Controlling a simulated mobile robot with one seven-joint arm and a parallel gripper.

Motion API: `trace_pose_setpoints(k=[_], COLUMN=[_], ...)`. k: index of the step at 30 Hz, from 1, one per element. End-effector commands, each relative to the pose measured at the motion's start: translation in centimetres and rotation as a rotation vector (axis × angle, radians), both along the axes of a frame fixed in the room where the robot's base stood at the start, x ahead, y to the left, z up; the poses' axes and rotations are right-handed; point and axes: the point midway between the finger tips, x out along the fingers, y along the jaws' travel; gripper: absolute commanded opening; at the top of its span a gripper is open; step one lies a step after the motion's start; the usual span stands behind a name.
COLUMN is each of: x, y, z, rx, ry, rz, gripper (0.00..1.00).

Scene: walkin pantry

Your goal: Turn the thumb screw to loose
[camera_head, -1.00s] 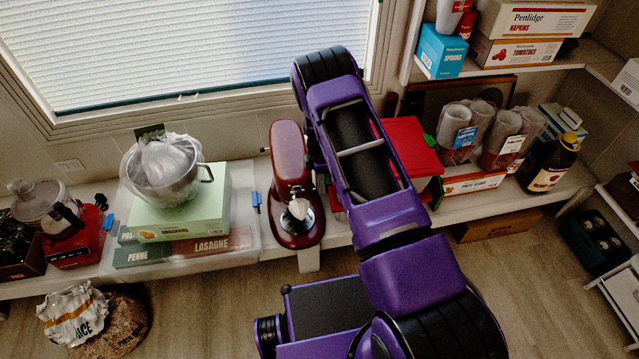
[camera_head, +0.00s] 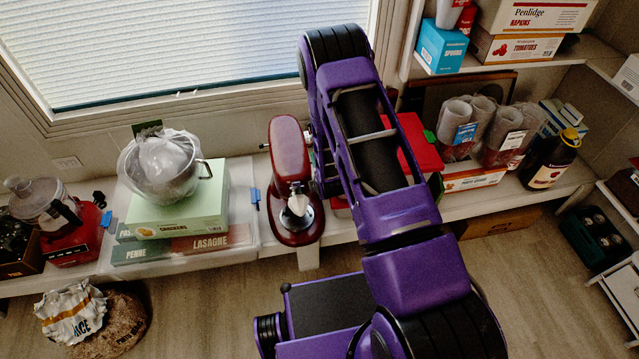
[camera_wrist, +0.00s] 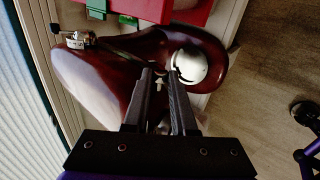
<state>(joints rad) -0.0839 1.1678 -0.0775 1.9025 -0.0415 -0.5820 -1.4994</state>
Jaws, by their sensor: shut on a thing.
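The red stand mixer (camera_head: 290,165) stands on the low white shelf, and its glossy body (camera_wrist: 95,75) fills the middle of the wrist view. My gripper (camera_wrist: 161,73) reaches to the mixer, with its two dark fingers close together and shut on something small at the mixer. A pale arrow mark shows between the fingers. I take the held thing to be the thumb screw, but the fingers hide it and its setting cannot be read. A silver rounded part (camera_wrist: 188,65) lies just right of the fingertips. In the head view my arm hides the gripper.
Left of the mixer are a green box (camera_head: 190,205) with a steel bowl (camera_head: 165,180) on it. Right of it, partly behind my arm, is a red box (camera_head: 418,145), then stacked cups (camera_head: 462,125) and a dark bottle (camera_head: 548,165).

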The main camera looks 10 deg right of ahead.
Motion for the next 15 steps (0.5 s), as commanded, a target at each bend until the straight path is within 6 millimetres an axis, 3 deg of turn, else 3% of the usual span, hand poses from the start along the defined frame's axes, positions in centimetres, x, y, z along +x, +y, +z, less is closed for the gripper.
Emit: trace_pose_setpoints(k=[15], x=[-1.09], y=[-0.07], z=[-1.39], rx=[-0.005], ry=[-0.483], rz=[0.002], gripper=[0.0])
